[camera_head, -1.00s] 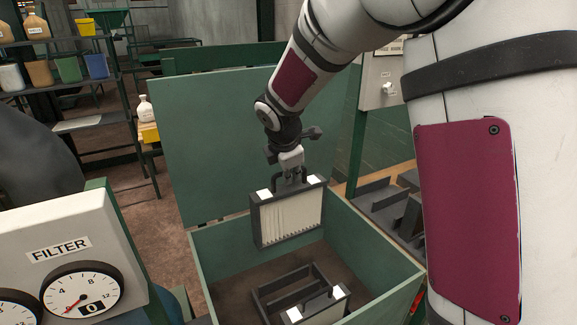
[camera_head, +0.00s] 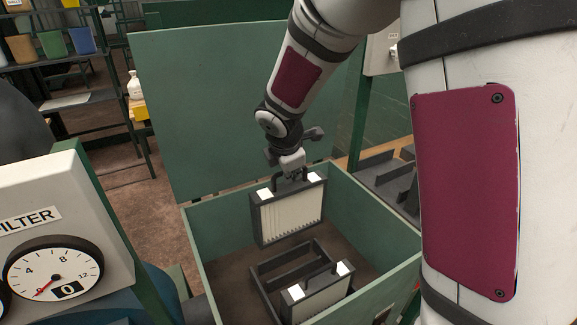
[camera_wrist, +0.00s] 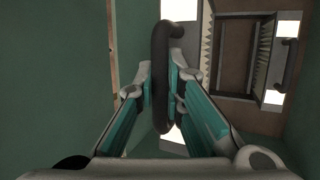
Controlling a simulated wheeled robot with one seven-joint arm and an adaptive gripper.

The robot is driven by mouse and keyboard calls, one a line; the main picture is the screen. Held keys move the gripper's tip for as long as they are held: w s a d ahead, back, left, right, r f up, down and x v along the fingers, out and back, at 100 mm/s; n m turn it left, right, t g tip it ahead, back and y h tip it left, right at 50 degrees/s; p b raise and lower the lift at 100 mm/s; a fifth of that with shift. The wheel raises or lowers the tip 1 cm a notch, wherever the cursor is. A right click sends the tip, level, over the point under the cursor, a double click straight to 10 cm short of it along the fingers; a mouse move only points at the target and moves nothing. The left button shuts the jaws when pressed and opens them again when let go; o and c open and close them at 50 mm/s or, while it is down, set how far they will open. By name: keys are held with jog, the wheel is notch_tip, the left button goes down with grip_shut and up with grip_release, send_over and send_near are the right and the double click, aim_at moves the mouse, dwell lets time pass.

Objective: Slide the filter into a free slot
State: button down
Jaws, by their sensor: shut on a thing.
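The filter (camera_head: 289,215), a dark-framed panel with pale pleats and white top corners, hangs upright from my gripper (camera_head: 292,165). My gripper is shut on the filter's dark handle, which also shows in the wrist view (camera_wrist: 163,85) between the fingers. The filter is over the open green box, above and behind the slot rack. The dark rack (camera_head: 262,278) lies on the box floor. A second filter (camera_head: 318,294) with a handle stands in its front slot. The space behind that filter looks empty. In the wrist view the rack (camera_wrist: 232,60) is at upper right.
The green box's walls (camera_head: 205,265) surround the rack, and its raised lid (camera_head: 240,110) stands behind. A gauge panel (camera_head: 55,235) is at left. Dark trays (camera_head: 385,180) lie to the right of the box. A shelf with bins (camera_head: 60,75) stands back left.

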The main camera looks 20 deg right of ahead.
jog(key=b, duration=1.1)
send_over(290, 227)
jog(key=w, duration=0.3)
jog(key=shift+s+d+f, duration=0.1)
jog(key=shift+d+f, duration=0.1)
jog(key=shift+f, duration=2.85)
jog(key=shift+s+d+f, duration=0.1)
jog(key=shift+d+f, duration=0.05)
jog(key=shift+f, duration=2.85)
jog(key=shift+f+b, duration=0.3)
jog(key=shift+b, duration=0.1)
jog(key=shift+f+b, duration=3.7)
jog(key=shift+b, duration=0.2)
jog(key=c, duration=1.6)
grip_release()
